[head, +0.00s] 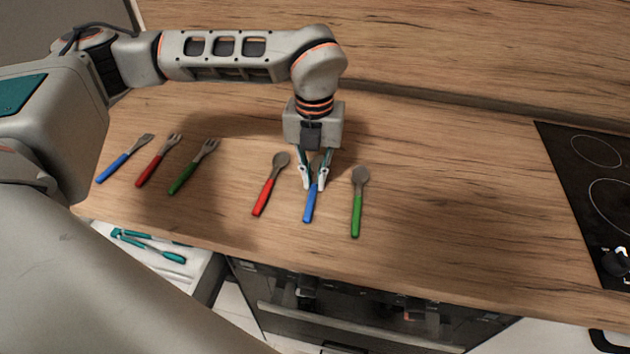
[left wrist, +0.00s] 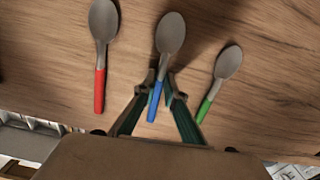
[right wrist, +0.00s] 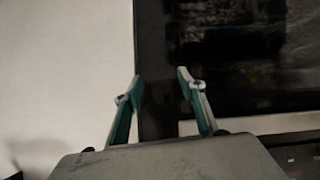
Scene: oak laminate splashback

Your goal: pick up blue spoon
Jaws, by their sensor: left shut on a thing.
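The blue spoon (head: 310,204) has a grey metal bowl and a blue handle. My left gripper (head: 314,187) is over it, with one finger on each side, and is shut on it. In the left wrist view the blue spoon (left wrist: 169,36) lies between the fingertips (left wrist: 162,92), which close around the upper part of its handle. I cannot tell whether the spoon is still touching the counter. My right gripper (right wrist: 158,82) shows only in the right wrist view, open and empty, with a gap between its fingers.
A red spoon (head: 264,198) lies left of the blue one and a green spoon (head: 357,204) right. Further left lie a green fork (head: 186,178), a red fork (head: 152,170) and a blue-handled utensil (head: 122,162). A black cooktop (head: 570,170) is at right. An open drawer (head: 200,262) is below.

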